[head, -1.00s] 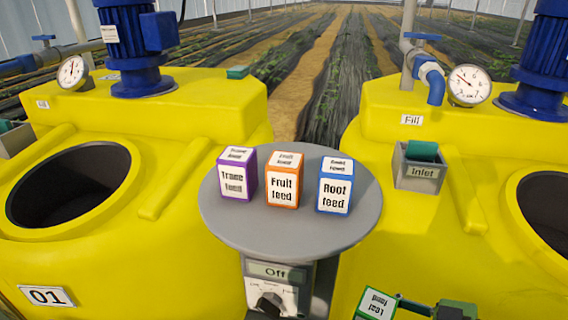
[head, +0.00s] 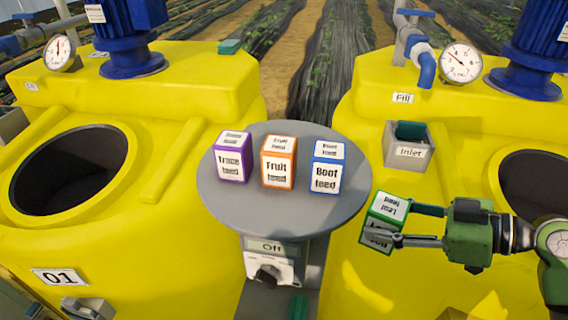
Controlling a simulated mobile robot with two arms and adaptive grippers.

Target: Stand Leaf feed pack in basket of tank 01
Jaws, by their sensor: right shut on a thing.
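The Leaf feed pack (head: 388,207) is a white box with green edges. It is held tilted in my right gripper (head: 392,224), whose two fingers are shut on it, right of the round grey stand and in front of the right tank. Tank 01 (head: 200,100) is the yellow tank at left, with a "01" plate (head: 60,278) and a dark round opening (head: 70,170). A grey box (head: 12,124) on it is cut by the left edge, and I cannot tell whether it is the basket. My left gripper is not in view.
Trace feed (head: 231,160), Fruit feed (head: 277,165) and Root feed (head: 327,168) packs stand on the round grey stand (head: 270,210), above a control box marked Off (head: 268,248). The right tank has an Inlet box (head: 409,150). Blue motors and gauges rise behind.

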